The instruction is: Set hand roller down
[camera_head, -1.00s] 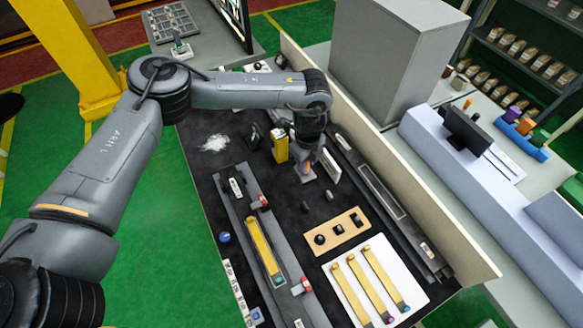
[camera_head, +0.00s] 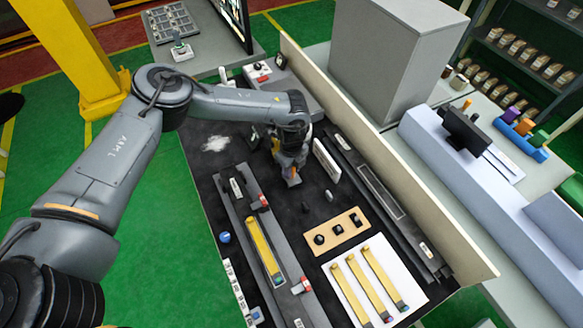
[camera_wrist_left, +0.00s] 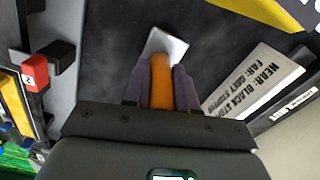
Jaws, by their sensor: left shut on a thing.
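My left gripper (camera_head: 291,168) hangs over the black mat (camera_head: 270,205), near the middle of the bench. In the left wrist view its fingers (camera_wrist_left: 160,88) are shut on the orange handle of the hand roller (camera_wrist_left: 161,72). The roller's pale grey-white head (camera_wrist_left: 166,44) points away from the gripper, over the dark mat. I cannot tell whether the head touches the mat. In the head view the gripper hides most of the roller. My right gripper is not in view.
A white label sign (camera_head: 326,160) stands just right of the gripper. A grey fixture with a yellow strip (camera_head: 264,246) lies to the left. A tan block with black parts (camera_head: 342,232) and a white sheet with several yellow strips (camera_head: 375,280) are nearer.

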